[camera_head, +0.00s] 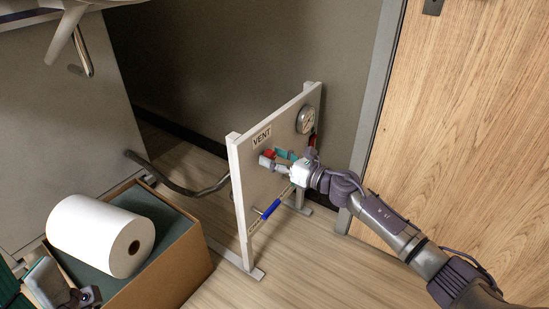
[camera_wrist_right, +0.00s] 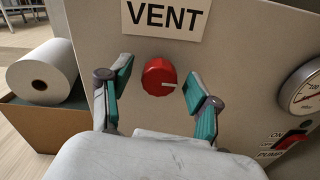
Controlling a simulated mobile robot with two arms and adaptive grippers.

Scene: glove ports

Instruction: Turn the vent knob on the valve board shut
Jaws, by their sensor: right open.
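The valve board (camera_head: 246,190) stands upright on feet on the floor. Its VENT label (camera_head: 262,137) is above the red vent knob (camera_wrist_right: 159,77). The knob's white mark points to the right, slightly downward, in the wrist view. In the head view a bit of the knob (camera_head: 268,153) shows beside the fingers. My right gripper (camera_head: 277,162) is open in front of the board. In the wrist view its teal-padded fingers (camera_wrist_right: 158,92) stand left and right of the knob, with gaps on both sides. My left gripper (camera_head: 66,290) shows partly at the lower left; its opening is unclear.
The board also carries a round gauge (camera_head: 306,120), a red pump switch (camera_wrist_right: 291,138) and a blue-handled lever (camera_head: 270,209) low down. A cardboard box (camera_head: 185,262) with a white paper roll (camera_head: 90,232) stands left. A wooden door (camera_head: 470,130) is at right.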

